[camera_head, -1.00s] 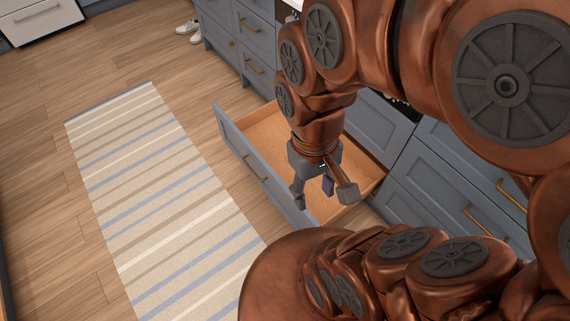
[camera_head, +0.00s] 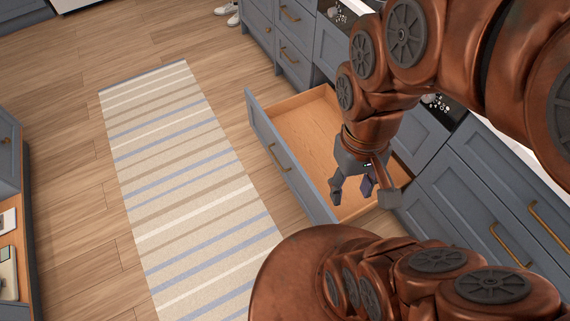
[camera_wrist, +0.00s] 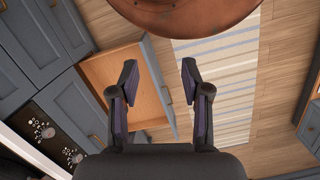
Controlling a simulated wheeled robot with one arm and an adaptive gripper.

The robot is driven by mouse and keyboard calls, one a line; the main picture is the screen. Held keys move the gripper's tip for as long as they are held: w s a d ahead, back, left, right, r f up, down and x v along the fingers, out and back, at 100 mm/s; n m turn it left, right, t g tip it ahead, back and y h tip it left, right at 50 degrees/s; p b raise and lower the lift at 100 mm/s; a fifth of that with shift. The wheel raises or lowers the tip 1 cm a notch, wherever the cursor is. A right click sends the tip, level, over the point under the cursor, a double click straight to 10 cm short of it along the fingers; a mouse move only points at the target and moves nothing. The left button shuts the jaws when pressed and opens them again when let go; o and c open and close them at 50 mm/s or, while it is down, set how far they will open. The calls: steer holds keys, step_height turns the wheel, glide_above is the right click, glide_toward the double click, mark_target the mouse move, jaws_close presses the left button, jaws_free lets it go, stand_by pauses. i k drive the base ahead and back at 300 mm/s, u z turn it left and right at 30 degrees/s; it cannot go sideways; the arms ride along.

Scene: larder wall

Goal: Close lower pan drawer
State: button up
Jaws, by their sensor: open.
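The lower pan drawer (camera_head: 289,160) stands pulled out from the blue-grey cabinets, with a wooden inside that looks empty and a brass handle (camera_head: 279,157) on its front. My gripper (camera_head: 362,196) is open and empty, and in the head view it overlaps the near end of the drawer. In the wrist view my gripper's fingers (camera_wrist: 160,82) are spread apart, with the drawer (camera_wrist: 116,68) behind and to the left of them. I cannot tell whether the gripper touches the drawer. My arm hides the drawer's inner right part.
A striped rug (camera_head: 190,180) lies on the wooden floor in front of the drawer. Other closed cabinet drawers (camera_head: 490,215) with brass handles are at the right. An open-fronted unit (camera_head: 12,230) stands at the left edge. White shoes (camera_head: 230,12) are at the top.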

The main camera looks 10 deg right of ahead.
mark_target(298, 133)
steer(key=k, duration=0.95)
steer(key=u, duration=0.9)
steer(key=i, duration=0.8)
steer(key=u, duration=0.75)
